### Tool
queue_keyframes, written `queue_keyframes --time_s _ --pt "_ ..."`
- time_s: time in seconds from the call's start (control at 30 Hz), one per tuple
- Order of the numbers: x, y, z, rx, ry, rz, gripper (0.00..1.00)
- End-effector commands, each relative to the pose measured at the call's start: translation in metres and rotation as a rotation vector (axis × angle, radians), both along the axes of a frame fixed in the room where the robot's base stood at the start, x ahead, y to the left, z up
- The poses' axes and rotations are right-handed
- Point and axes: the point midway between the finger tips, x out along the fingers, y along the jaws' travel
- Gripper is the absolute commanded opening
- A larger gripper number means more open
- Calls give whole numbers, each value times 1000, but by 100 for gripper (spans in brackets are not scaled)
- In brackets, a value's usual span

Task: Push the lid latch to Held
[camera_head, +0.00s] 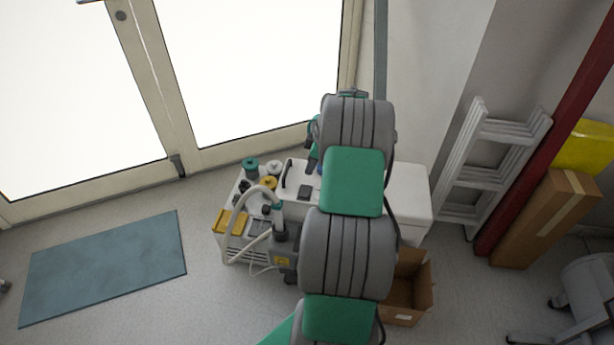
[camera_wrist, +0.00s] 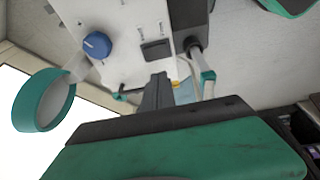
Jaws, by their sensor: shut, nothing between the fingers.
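The white compressor unit (camera_head: 408,190) stands on the floor, partly hidden behind my arm. In the wrist view its white panel (camera_wrist: 122,25) carries a blue round knob (camera_wrist: 97,45) and a dark rectangular piece (camera_wrist: 156,50). I cannot tell for sure whether this piece is the lid latch, and its small markings are unreadable. My gripper (camera_wrist: 158,82) is shut and empty, its dark fingertips pointing at the panel just below the dark piece. Contact cannot be made out. In the head view my arm hides the gripper.
Several jars and caps, including a teal cap (camera_head: 250,163), and a curved pale hose (camera_head: 230,220) crowd the left side. An open cardboard box (camera_head: 408,290) is at the right front. A ladder (camera_head: 485,165) leans by the wall. Floor by the blue mat (camera_head: 105,268) is clear.

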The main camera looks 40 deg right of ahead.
Motion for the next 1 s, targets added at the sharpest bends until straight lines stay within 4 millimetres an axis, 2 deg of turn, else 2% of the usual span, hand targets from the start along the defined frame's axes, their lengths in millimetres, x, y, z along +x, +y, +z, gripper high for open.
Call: queue_keyframes --time_s 0.1,0.23,0.57,0.73,1.0 --pt "-5 -4 23 -2 -2 -1 0" --pt "-9 -6 35 -1 0 -1 0" --pt "-10 -7 38 -1 0 -1 0" --pt "-7 -16 32 -2 -3 -4 0" --pt "-7 -21 41 -3 -2 -6 0"
